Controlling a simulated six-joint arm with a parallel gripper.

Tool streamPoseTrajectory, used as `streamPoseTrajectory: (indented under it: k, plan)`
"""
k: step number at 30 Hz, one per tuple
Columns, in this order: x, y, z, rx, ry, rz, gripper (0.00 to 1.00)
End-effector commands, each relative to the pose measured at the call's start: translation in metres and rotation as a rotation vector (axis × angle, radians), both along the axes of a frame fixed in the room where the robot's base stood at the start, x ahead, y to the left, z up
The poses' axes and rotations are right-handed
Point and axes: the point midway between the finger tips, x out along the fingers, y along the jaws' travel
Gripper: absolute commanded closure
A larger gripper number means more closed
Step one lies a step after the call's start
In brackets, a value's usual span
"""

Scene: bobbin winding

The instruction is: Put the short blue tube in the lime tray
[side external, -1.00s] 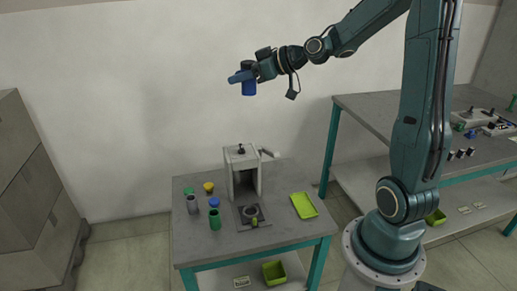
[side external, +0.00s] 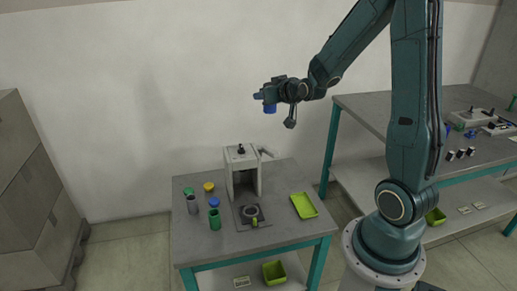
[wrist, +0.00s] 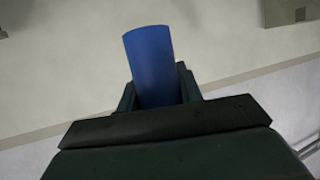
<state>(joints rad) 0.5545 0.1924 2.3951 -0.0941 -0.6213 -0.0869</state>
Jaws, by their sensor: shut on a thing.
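My gripper (side external: 264,97) is shut on a blue tube (side external: 270,108), high in the air above the back of the small table. In the wrist view the blue tube (wrist: 149,62) stands out from between the two fingers (wrist: 158,92), with its lower part hidden by them. The lime tray (side external: 304,206) is a shallow tray lying on the right side of the small table, well below and to the right of my gripper. No tube is visible in it.
A grey winding stand (side external: 242,172) rises mid-table. A low blue piece (side external: 214,202), green tube (side external: 214,219), grey tube (side external: 192,204) and yellow piece (side external: 209,187) stand to its left. A lime bin (side external: 274,272) sits on the lower shelf. A larger bench (side external: 400,120) stands behind right.

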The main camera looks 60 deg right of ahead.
Motion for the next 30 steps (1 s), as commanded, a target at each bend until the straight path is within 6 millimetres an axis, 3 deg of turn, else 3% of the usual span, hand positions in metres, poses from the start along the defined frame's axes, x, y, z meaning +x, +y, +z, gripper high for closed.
streamPoseTrajectory:
  k: [18, 30]
  plan:
    - [-0.03, -0.033, -0.001, 0.0, 0.001, -0.358, 0.86]
    - [-0.069, -0.058, 0.021, 0.001, -0.003, -0.733, 0.86]
